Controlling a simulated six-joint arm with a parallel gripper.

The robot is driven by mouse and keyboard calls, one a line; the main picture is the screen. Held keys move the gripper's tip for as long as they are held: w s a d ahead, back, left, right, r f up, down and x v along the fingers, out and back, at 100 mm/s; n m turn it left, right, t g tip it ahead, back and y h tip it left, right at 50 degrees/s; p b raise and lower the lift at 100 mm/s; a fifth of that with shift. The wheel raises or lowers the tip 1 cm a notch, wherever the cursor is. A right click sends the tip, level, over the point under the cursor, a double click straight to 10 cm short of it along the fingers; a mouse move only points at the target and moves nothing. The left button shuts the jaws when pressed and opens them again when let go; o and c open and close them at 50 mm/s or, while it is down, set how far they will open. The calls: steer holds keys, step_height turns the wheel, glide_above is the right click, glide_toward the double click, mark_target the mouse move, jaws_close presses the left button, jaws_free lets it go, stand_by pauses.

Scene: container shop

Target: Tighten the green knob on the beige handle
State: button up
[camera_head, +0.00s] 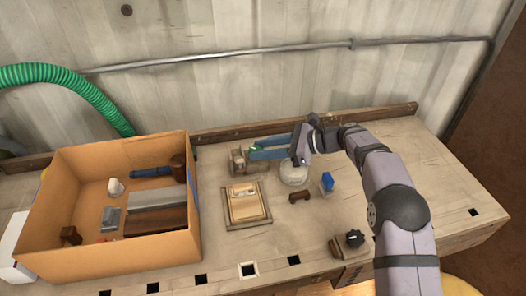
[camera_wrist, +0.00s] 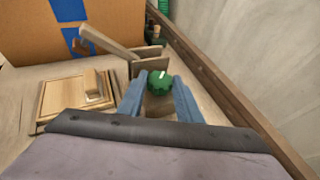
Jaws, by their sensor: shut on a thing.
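The green knob (camera_wrist: 160,82) is round, with a pale mark on top, and sits between my blue fingers in the wrist view. My gripper (camera_wrist: 158,88) is shut on it. In the head view my gripper (camera_head: 256,150) reaches left along the back of the bench, and only a bit of green shows at its fingertips. The beige handle (camera_wrist: 106,43) is a slanted bar just beyond the knob in the wrist view, by upright wooden plates (camera_wrist: 148,60). The knob's underside is hidden.
An open cardboard box (camera_head: 110,258) with several items stands at left. A wooden tray (camera_head: 262,219) lies in front of my gripper. A whitish round object (camera_head: 293,176), a blue piece (camera_head: 327,181), a brown piece (camera_head: 299,196) and a black knob (camera_head: 354,238) stand nearby. A wooden ledge (camera_head: 385,113) runs behind.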

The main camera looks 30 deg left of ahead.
steer(key=shift+s+f+m+t+y+b, duration=0.1)
steer(key=shift+f+m+t+y+b, duration=0.2)
steer(key=shift+b, duration=0.45)
steer(key=m+t+b, duration=0.1)
steer(key=b, duration=0.2)
steer(key=m+t+b, duration=0.2)
steer(key=b, duration=0.1)
steer(key=shift+s+t, duration=0.3)
steer(key=m+t+b, duration=0.1)
steer(key=b, duration=0.1)
steer(key=m+t+b, duration=0.1)
steer(key=b, duration=0.1)
steer(key=shift+s+f+t+b, duration=0.1)
steer(key=shift+s+t+b, duration=0.2)
steer(key=shift+b, duration=0.05)
steer(key=m+t+b, duration=0.1)
steer(key=m+t+h+b, duration=0.1)
steer(key=m+t+b, duration=0.1)
steer(key=shift+s+a+m+t+b, duration=0.15)
steer(key=shift+s+m+t+b, duration=0.15)
steer(key=shift+s, duration=0.05)
steer(key=shift+r+m+t+h+b, duration=0.35)
steer(key=shift+m+t+h+b, duration=0.2)
steer(key=shift+m+t+h, duration=0.4)
steer(key=shift+m+t, duration=0.25)
steer(key=o, duration=1)
steer(key=shift+o, duration=0.2)
